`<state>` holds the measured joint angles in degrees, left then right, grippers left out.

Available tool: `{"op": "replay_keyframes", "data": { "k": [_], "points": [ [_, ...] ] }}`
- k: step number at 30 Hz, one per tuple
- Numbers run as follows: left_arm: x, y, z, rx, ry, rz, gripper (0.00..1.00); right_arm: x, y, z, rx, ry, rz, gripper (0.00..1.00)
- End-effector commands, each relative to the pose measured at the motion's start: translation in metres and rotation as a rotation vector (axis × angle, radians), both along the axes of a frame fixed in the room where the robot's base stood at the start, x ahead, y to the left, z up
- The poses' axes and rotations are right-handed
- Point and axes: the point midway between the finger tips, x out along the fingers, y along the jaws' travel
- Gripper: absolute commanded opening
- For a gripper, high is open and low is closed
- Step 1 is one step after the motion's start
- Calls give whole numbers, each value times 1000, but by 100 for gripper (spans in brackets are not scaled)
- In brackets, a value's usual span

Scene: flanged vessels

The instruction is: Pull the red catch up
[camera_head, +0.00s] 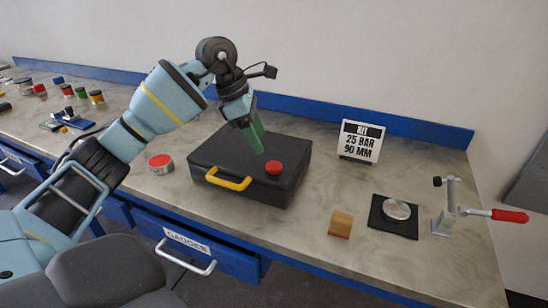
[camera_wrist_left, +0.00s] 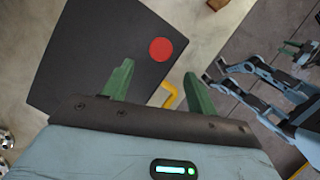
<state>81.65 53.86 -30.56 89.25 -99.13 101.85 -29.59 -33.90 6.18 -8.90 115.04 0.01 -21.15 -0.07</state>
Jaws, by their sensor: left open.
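The red catch (camera_head: 274,167) is a round red knob on top of a black case (camera_head: 230,150) with a yellow handle (camera_head: 228,180). The knob also shows in the left wrist view (camera_wrist_left: 161,49), ahead of the fingers and roughly between them. My left gripper (camera_head: 258,142) is above the case, behind and slightly left of the knob in the head view. Its green fingers are spread and empty in the left wrist view (camera_wrist_left: 158,72), apart from the knob. In that view, part of my right arm (camera_wrist_left: 280,85) shows at the right; its finger opening is too small to tell.
A red-lidded tin (camera_head: 160,163) stands left of the case. To the right are a wooden block (camera_head: 340,225), a dark plate with a metal disc (camera_head: 396,210), a red-handled clamp (camera_head: 448,210) and a sign (camera_head: 360,141). A drawer (camera_head: 195,245) stands open below the bench edge.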

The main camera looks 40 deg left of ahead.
Motion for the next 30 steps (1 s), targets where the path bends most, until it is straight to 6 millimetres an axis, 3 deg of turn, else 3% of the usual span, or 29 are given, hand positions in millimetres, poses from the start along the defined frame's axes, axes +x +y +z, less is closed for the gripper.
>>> {"op": "replay_keyframes", "data": {
  "k": [18, 30],
  "points": [
    [16, -24, -66, -4, 0, -2, 58, -1, 0, 1, 0, 1, -1, 36],
    [18, -25, -72, -4, -1, -2, 57, -1, 0, 2, 1, 0, -1, 36]
  ]
}}
